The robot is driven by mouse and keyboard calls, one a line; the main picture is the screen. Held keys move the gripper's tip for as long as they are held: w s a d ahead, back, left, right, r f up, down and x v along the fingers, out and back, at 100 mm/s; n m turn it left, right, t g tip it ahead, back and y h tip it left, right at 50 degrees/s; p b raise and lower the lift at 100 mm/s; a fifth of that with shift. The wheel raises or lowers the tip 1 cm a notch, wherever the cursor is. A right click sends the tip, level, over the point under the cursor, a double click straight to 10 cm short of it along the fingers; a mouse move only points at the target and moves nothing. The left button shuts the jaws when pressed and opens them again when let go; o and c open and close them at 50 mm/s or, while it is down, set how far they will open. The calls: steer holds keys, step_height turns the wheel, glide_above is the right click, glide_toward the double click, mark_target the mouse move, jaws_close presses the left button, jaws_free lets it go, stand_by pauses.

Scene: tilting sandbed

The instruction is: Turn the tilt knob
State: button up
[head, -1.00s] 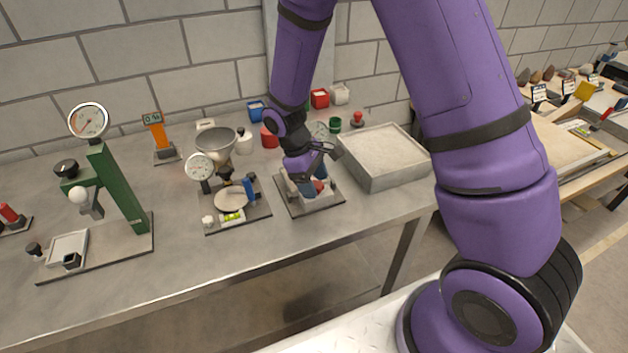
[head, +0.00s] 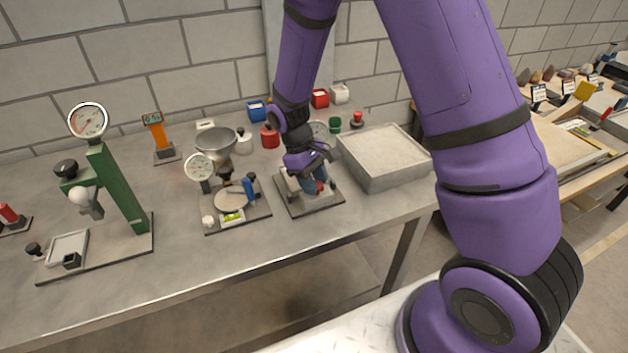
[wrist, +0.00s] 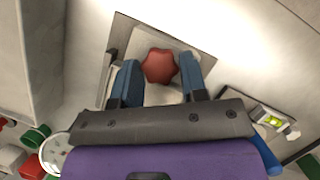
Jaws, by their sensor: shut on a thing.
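The tilt knob is a red, lobed knob (wrist: 158,66) on a small pale device with a dark grey base plate (wrist: 203,62). In the head view a bit of the red knob (head: 320,187) shows beside my fingers, and the base plate (head: 328,203) lies on the bench. My gripper (wrist: 160,78) has its two blue fingers on opposite sides of the knob and is shut on it. The head view shows my gripper (head: 313,184) reaching down over the device. Much of the device is hidden behind my wrist and fingers.
A sand-filled grey tray (head: 385,157) stands close on the right. A plate with a dial, funnel and green level (head: 232,217) stands close on the left. Red, blue and green containers sit behind. The bench front edge is clear.

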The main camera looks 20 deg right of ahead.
steer(key=m+y, duration=0.1)
steer(key=m, duration=0.3)
steer(key=shift+d+m+g+y, duration=0.2)
steer(key=shift+m+g+y, duration=0.1)
steer(key=shift+g+y, duration=0.1)
steer(key=m+y, duration=0.1)
steer(key=m, duration=0.3)
steer(key=shift+d+m+y, duration=0.1)
steer(key=shift+m+y, duration=0.2)
steer(key=shift+y, duration=0.1)
steer(key=m, duration=0.2)
steer(key=m+t+y, duration=0.1)
steer(key=m, duration=0.1)
steer(key=shift+d+y, duration=0.1)
steer(key=shift+y, duration=0.2)
steer(key=shift+d+m+t+y, duration=0.1)
steer(key=shift+m+t+y, duration=0.3)
steer(key=shift+m, duration=1.5)
steer(key=shift+s, duration=0.1)
steer(key=o, duration=0.9)
steer(key=v, duration=1)
steer(key=shift+d+r, duration=0.2)
steer(key=shift+r, duration=0.15)
